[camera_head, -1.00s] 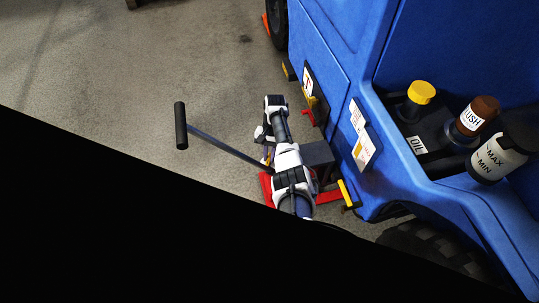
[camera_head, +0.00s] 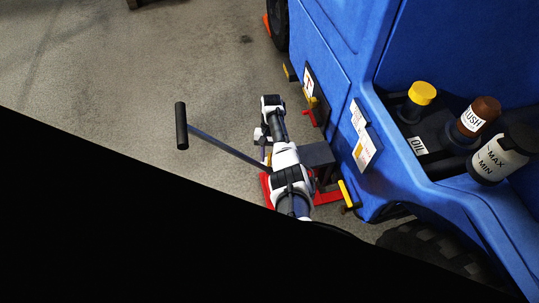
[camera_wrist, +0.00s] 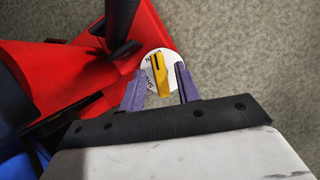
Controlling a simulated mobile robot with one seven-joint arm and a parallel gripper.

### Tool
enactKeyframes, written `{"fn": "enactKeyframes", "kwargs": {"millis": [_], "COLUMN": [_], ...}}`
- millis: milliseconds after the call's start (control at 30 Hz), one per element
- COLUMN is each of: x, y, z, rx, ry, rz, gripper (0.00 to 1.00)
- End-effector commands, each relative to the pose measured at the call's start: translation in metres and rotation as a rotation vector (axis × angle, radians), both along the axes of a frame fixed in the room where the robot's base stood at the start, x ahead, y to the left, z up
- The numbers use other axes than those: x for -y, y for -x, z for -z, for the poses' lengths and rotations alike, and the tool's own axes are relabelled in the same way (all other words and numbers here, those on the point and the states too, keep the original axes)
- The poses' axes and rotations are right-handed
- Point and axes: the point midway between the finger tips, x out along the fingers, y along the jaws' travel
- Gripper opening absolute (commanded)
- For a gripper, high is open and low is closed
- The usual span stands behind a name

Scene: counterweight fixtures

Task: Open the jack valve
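The jack is red, with its red base (camera_head: 328,197) beside the blue vehicle and a long dark handle (camera_head: 225,147) rising to the left. In the wrist view the red jack body (camera_wrist: 60,75) fills the left side. The jack valve is a yellow lever (camera_wrist: 160,75) on a white round dial (camera_wrist: 150,60) with dark lettering. My gripper (camera_wrist: 160,82) has two purple fingers, spread apart, one on each side of the yellow lever. Gaps show between the lever and both fingers. In the head view my arm hides the valve and most of the gripper.
The blue vehicle (camera_head: 320,85) stands close on the right, with a white label board (camera_head: 364,140) on its side. An oil cap (camera_head: 422,93) and bottles sit in its open bay. Bare concrete floor (camera_head: 110,70) lies to the left.

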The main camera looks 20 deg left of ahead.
Motion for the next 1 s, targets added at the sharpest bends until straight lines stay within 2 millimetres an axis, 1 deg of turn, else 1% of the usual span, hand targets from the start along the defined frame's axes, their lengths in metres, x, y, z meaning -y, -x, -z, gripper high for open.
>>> {"fn": "enactKeyframes", "kwargs": {"millis": [267,367,467,800,900,1000], "x": [0.0,-0.001,-0.002,-0.01,-0.012,-0.014], "y": [0.0,-0.002,-0.007,-0.035,-0.042,-0.046], "z": [0.0,-0.005,-0.018,-0.089,-0.105,-0.117], "rx": [0.0,0.001,0.003,0.002,0.002,0.001], "ry": [0.0,0.0,-0.002,0.0,-0.001,-0.001], "rz": [0.0,0.0,0.0,0.001,0.0,0.0], "gripper": [0.35,0.35,0.35,0.35,0.35,0.35]}}
